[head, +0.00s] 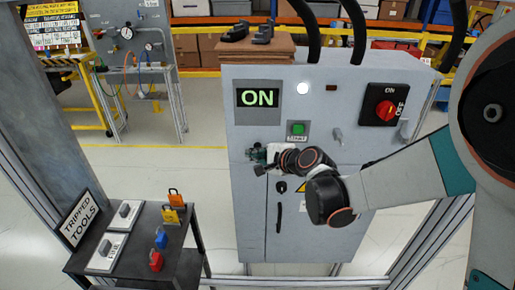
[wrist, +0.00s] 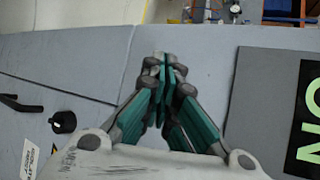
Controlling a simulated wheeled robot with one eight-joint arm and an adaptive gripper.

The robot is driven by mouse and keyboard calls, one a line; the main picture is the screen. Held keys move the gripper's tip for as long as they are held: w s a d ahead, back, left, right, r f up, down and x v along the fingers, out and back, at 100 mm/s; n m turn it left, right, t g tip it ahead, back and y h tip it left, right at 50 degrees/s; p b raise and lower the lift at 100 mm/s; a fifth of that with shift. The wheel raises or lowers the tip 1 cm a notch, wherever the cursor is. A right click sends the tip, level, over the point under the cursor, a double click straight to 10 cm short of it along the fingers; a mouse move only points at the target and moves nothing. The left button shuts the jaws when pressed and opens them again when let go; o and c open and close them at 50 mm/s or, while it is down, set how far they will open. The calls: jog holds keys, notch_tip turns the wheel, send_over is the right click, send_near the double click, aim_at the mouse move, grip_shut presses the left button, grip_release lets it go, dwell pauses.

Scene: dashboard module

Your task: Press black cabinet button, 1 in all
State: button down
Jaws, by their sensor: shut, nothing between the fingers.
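A grey cabinet (head: 250,215) stands upright in the middle of the head view. A round black knob or button (head: 281,187) sits on its front, just above a black vertical handle (head: 279,217). The black round piece also shows at the left of the wrist view (wrist: 63,121), beside the handle (wrist: 22,105). My gripper (head: 254,155) is shut and empty in front of the cabinet's left part, above and left of the black piece. In the wrist view its green fingertips (wrist: 164,68) meet. I cannot tell whether they touch the cabinet.
The cabinet also carries an ON display (head: 258,97), a green START button (head: 298,129), a white lamp (head: 303,88) and a red rotary switch (head: 385,109). Metal frame rails flank the cabinet.

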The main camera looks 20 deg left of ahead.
jog(key=shift+s, duration=0.15)
jog(key=s, duration=0.2)
jog(key=s+d, duration=0.1)
jog(key=s, duration=0.1)
jog(key=shift+s+d, duration=0.1)
jog(key=shift+s, duration=0.3)
dwell(0.3)
dwell(0.4)
